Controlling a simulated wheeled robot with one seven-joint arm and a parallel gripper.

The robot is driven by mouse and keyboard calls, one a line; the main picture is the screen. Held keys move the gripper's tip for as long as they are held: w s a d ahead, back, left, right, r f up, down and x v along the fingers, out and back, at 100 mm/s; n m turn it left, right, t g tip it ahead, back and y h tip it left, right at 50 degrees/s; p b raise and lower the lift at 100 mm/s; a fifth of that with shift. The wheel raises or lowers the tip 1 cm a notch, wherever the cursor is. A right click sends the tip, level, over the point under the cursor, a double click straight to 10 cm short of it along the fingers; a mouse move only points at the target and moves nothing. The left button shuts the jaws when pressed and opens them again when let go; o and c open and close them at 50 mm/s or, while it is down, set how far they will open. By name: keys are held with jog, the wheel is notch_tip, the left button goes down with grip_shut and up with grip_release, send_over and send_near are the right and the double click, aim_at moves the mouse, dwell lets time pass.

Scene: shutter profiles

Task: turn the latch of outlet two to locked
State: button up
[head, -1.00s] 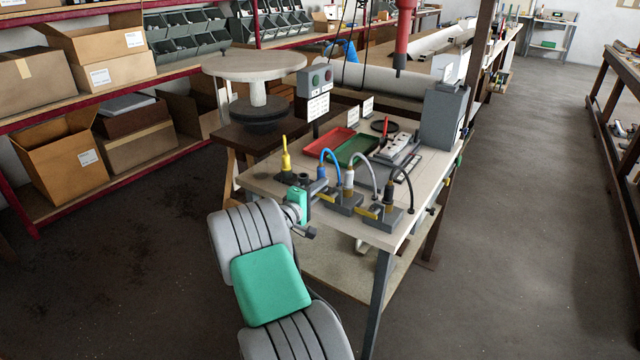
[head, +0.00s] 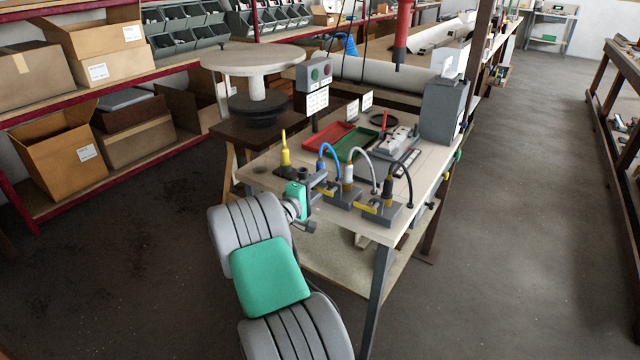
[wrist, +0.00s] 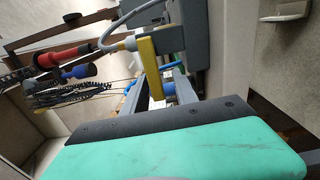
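Three grey outlet blocks stand in a row at the table's front edge, with a blue, a white and a black plug and cable. The middle block (head: 344,199) and the right block (head: 382,213) each show a yellow latch; the left one is largely hidden behind my gripper (head: 324,187). No number is readable, so I cannot tell which is outlet two. In the wrist view, my gripper (wrist: 157,92) has its two grey fingers apart. Contact cannot be told.
Behind the outlets lie a red tray (head: 329,136) and a green tray (head: 357,143). A signal box (head: 316,74) stands on a post behind. The floor right of the table is clear.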

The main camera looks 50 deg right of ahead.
jog(key=a, duration=0.7)
jog(key=shift+s+a, duration=0.4)
jog(key=w+a+r+m+t+y+p, duration=0.1)
jog(key=a+r+m+t+y+p, duration=0.3)
jog(key=a+y+p, duration=0.9)
jog(key=s+a+r+n+y, duration=0.1)
jog(key=s+a, duration=0.3)
jog(key=a, duration=0.5)
jog(key=s+a+r+n+g+y+b, duration=0.1)
jog(key=s+a, duration=0.3)
jog(key=a, duration=0.6)
jog(key=s+a+r+n+g+y, duration=0.1)
jog(key=s+a+r+y, duration=0.2)
jog(key=a, duration=0.7)
jog(key=shift+s+a+r+b, duration=0.25)
jog(key=shift+s+b, duration=0.05)
jog(key=shift+s, duration=0.75)
